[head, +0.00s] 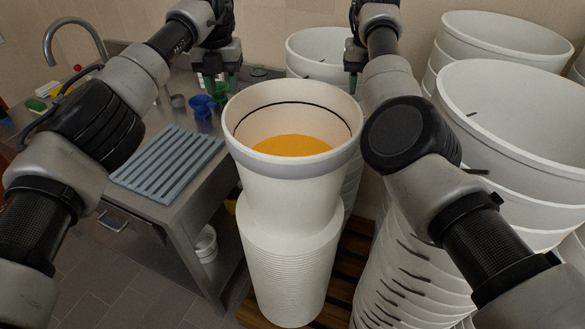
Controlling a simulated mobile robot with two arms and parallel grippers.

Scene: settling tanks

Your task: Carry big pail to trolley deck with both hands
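The big pail (293,165) is white and upright in the middle of the head view, with a dark ring inside near its rim and orange contents. It appears to sit on top of a ribbed white stack. My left gripper (220,84) is beyond the pail's left rim, above the steel bench, its green-tipped fingers apart with nothing seen between them. My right gripper (354,84) is near the pail's far right rim, mostly hidden by the rim and arm, so its opening is unclear. I cannot make out a trolley deck.
A steel bench (185,212) at the left holds a blue slatted rack (168,165), blue cups (203,105) and a tap (75,32). Tall stacks of white tubs (510,110) crowd the right. Wooden slats (352,262) lie below. Tiled floor (120,295) is clear at lower left.

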